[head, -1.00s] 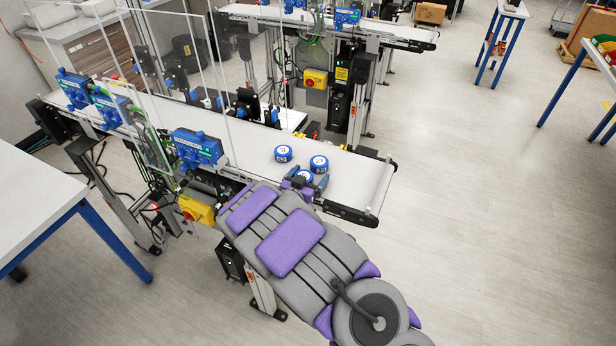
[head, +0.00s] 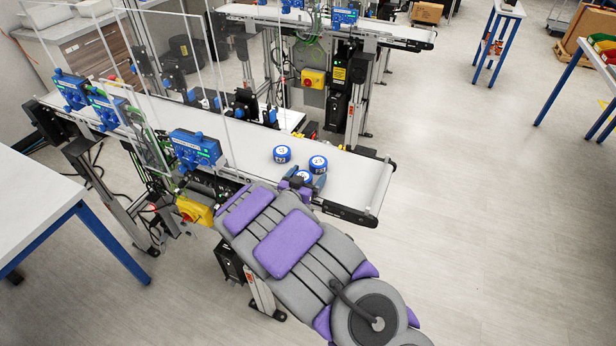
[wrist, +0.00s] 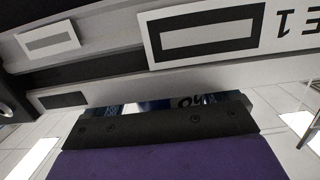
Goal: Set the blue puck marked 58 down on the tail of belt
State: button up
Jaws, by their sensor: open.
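Three blue pucks with white tops stand near the right end of the white near belt (head: 355,180). One puck (head: 282,154) is at the left, one (head: 318,164) at the right, and one (head: 303,176) at the front. Their numbers are too small to read surely, so I cannot tell which is 58. My gripper (head: 304,183) is open at the belt's front edge, its fingers around the front puck. The wrist view shows my gripper's dark bar (wrist: 165,122), with a blue strip and part of a dark mark behind it.
A blue sensor box (head: 195,148) stands on the belt's near edge, left of the pucks. Clear panels rise farther left. A second conveyor (head: 390,32) runs behind. The belt's right end is bare, with open floor beyond. A white table (head: 30,210) stands at left.

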jog(key=p+v, duration=0.1)
jog(key=v, duration=1.1)
jog(key=shift+a, duration=0.1)
